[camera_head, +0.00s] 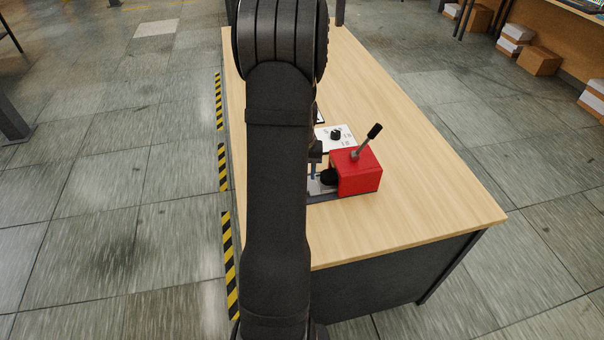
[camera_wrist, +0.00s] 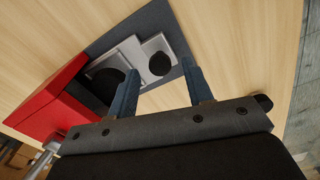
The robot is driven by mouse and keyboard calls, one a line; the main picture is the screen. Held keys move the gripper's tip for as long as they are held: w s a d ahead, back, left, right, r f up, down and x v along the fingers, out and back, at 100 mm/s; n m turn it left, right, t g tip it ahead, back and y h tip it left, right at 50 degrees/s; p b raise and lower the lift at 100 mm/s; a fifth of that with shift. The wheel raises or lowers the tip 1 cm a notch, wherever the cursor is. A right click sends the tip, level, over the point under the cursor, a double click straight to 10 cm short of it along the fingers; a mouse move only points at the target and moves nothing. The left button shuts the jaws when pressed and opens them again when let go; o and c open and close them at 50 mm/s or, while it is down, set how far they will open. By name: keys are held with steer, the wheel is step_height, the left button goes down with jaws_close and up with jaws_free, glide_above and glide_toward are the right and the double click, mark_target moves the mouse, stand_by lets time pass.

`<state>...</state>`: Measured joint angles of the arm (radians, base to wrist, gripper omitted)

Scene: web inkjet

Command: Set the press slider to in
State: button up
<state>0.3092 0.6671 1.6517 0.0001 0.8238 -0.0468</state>
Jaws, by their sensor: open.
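The press has a red body (camera_head: 357,173) with an upright lever (camera_head: 367,142) on top; the red body also shows at the left of the wrist view (camera_wrist: 45,100). Beside it a silver plate (camera_wrist: 132,50) lies on a dark base (camera_wrist: 165,20). The plate carries a small round black knob (camera_wrist: 160,63), seemingly the slider's handle. A larger black disc (camera_wrist: 108,84) sits between the knob and the red body. My gripper (camera_wrist: 159,80) is open and empty. Its blue fingers appear either side of the knob in the wrist view; contact and height cannot be told. My arm hides much of the press's left side in the head view.
A white panel with a black dial (camera_head: 336,134) lies just behind the press. The wooden tabletop (camera_head: 430,200) is clear to the right of the press. Boxes (camera_head: 539,60) stand on the floor far right.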

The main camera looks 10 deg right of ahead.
steer(key=shift+f, duration=0.6)
jaws_close()
steer(key=shift+d, duration=2)
jaws_free()
steer(key=shift+r, duration=0.1)
